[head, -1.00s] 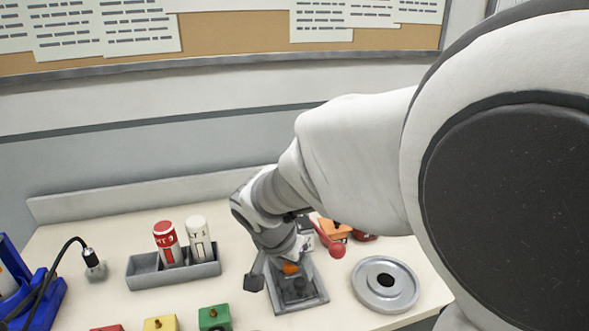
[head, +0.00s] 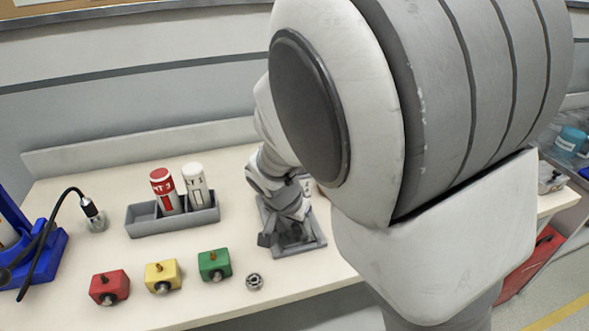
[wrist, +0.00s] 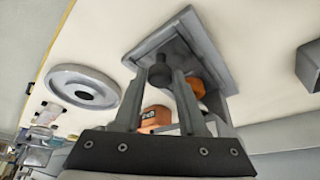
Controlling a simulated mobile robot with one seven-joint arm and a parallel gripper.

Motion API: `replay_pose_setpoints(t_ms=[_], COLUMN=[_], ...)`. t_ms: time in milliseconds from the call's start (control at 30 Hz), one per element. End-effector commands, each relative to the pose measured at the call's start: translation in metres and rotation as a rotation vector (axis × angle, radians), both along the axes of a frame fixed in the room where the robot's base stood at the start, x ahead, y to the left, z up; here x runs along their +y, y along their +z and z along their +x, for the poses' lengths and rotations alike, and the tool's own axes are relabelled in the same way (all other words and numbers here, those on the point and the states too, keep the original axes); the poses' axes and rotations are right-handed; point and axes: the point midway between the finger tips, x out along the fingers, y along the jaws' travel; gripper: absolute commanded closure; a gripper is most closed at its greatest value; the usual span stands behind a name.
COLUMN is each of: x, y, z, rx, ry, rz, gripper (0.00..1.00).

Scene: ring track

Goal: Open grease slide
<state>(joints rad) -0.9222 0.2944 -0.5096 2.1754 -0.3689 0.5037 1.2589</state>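A grey square frame (head: 318,242), which seems to be the grease slide's fixture, sits on the bench, partly covered by my arm in the head view. In the wrist view the frame (wrist: 213,47) is above my fingers, with a dark round knob (wrist: 160,75) and an orange round part (wrist: 196,88) inside it. My gripper (wrist: 161,76) is open. Its two fingers stand apart, and the knob shows between their tips; I cannot tell whether they touch it. In the head view my gripper (head: 280,238) is low over the frame, its fingertips mostly hidden.
A grey holder (head: 140,220) with a red and a white tube stands left of the frame. Red (head: 109,287), yellow (head: 162,276) and green (head: 214,265) blocks and a small bearing (head: 254,281) line the front. A grey flanged disc (wrist: 83,87) lies beside the frame.

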Motion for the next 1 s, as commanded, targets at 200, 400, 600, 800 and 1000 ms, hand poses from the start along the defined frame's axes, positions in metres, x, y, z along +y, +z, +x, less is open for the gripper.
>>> replay_pose_setpoints(t_ms=[200,400,600,800,1000], x=[0.0000,0.0000,0.0001,0.0001,0.0001], y=[0.0002,0.0002,0.0003,0.0003,0.0003], z=[-0.0001,-0.0001,0.0000,0.0000,0.0000], rx=[0.000,0.000,0.000,0.000,0.000], ry=[0.000,0.000,0.000,0.000,0.000], rz=[0.000,0.000,0.000,0.000,0.000], gripper=[1.00,1.00,1.00,1.00,1.00])
